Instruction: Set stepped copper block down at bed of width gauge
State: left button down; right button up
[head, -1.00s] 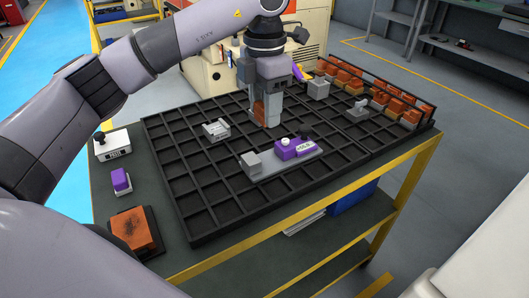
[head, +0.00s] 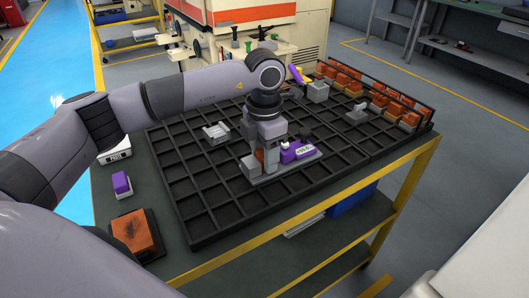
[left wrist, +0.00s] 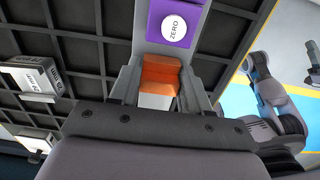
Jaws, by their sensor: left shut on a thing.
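My left gripper (head: 268,163) points down over the width gauge and is shut on the stepped copper block (head: 260,156). The gauge has a grey bed with a grey end block (head: 250,164) on the left and a purple slide (head: 296,151) on the right. The copper block is between these two, mostly hidden by the fingers. In the left wrist view the orange copper block (left wrist: 160,75) shows between the fingers, close to the purple part marked ZERO (left wrist: 174,28). I cannot tell whether its underside touches the bed. My right gripper is out of view.
The gauge stands on a black gridded tray (head: 200,190). A small grey labelled block (head: 216,132) lies to its left. Several copper pieces (head: 380,100) fill the back right. A purple-topped block (head: 121,184) and a copper plate on a dark base (head: 136,232) lie at left.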

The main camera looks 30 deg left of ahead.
pick_arm(q)
jog(key=shift+f, duration=0.1)
jog(key=c, duration=0.5)
grip_release()
jog(key=shift+r, duration=0.2)
notch_tip(320, 180, up, 12)
jog(key=shift+f+b, duration=0.1)
jog(key=shift+b, duration=0.35)
